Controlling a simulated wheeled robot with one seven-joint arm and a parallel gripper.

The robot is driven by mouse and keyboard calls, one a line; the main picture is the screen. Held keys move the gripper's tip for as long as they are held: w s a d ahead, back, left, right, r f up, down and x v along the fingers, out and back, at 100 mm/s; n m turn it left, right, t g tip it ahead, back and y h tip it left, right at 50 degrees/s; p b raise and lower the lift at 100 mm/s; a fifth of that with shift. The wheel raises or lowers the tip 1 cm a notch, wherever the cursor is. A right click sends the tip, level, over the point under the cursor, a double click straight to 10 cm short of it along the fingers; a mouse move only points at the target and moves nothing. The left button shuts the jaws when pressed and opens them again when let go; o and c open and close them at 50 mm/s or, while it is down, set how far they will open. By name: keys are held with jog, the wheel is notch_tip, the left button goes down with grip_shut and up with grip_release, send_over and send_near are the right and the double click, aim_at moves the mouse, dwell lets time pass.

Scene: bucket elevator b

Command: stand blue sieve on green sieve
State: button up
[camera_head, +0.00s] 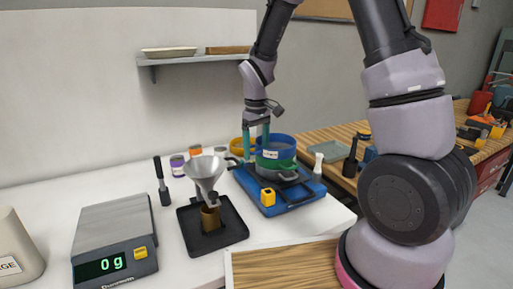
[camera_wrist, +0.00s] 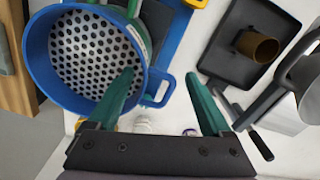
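The blue sieve (camera_head: 284,143) appears on top of the green sieve (camera_head: 275,165) in the head view; I cannot tell whether it is fully seated. In the wrist view the blue sieve (camera_wrist: 36,50) is large at the left, showing its perforated bottom and a loop handle at its lower right. A little of the green sieve (camera_wrist: 143,30) shows behind its rim; the rest is hidden. My gripper (camera_head: 256,140) is at the left side of the blue sieve. In the wrist view my gripper (camera_wrist: 163,83) is open, with the blue handle between its spread fingertips.
A yellow sieve (camera_head: 236,146) stands behind. A funnel (camera_head: 205,172) above a black tray (camera_head: 236,232) and a scale (camera_head: 112,235) are to the left.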

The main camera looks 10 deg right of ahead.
notch_tip(320, 180, up, 13)
jog(key=s+d+r+m+t+y, duration=0.1)
jog(key=s+d+r+m+t, duration=0.2)
jog(key=s, duration=0.6)
jog(key=s+d+r+m+t+y, duration=0.1)
jog(key=s+d+r+m+t, duration=0.3)
jog(key=s+d+r+m, duration=0.4)
jog(key=shift+s+d+r, duration=0.45)
jog(key=shift+d+r, duration=0.6)
jog(key=shift+r, duration=0.05)
